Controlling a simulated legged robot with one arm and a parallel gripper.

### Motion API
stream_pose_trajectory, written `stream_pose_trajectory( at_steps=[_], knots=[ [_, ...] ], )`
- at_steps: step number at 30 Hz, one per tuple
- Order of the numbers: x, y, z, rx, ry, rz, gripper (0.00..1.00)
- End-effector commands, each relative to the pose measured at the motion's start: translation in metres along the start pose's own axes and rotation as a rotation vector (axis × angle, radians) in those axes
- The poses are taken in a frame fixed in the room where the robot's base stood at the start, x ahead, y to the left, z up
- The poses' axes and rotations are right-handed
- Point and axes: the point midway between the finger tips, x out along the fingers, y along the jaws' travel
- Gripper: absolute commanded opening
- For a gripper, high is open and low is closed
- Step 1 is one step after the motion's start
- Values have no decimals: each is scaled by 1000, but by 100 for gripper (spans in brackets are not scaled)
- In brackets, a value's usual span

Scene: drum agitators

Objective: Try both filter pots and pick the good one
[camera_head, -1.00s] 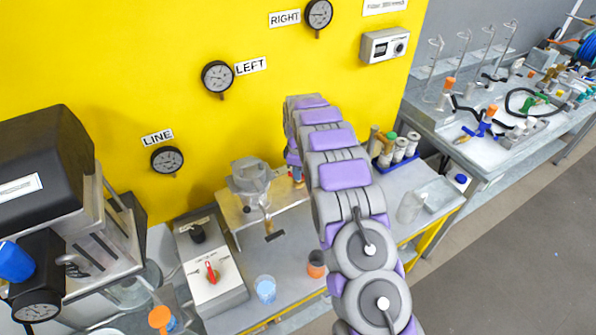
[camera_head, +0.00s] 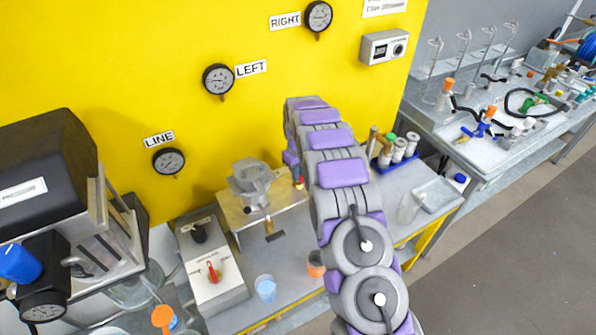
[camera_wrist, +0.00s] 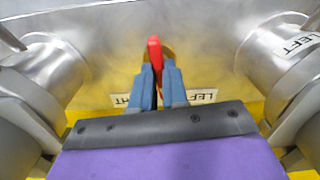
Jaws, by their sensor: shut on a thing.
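My gripper (camera_wrist: 159,82) has blue fingers, shut on a red handle (camera_wrist: 154,50) that stands up between them.
A grey control box (camera_head: 212,270) with a red lever stands left of the stand. A blue-topped cup (camera_head: 265,288) and an orange-topped cup (camera_head: 316,264) sit in front. Several bottles (camera_head: 398,150) stand right of my arm. A cluttered bench (camera_head: 480,140) is beyond.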

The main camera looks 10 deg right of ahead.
Motion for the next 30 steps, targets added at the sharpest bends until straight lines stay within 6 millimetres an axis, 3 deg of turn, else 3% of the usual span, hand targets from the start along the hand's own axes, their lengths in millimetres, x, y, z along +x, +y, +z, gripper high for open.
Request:
stream_pose_trajectory(
  at_steps=[18,30],
  knots=[
    [-2,0,-2,574,6,0,0],
    [-2,0,-2,833,6,-1,0]
  ],
)
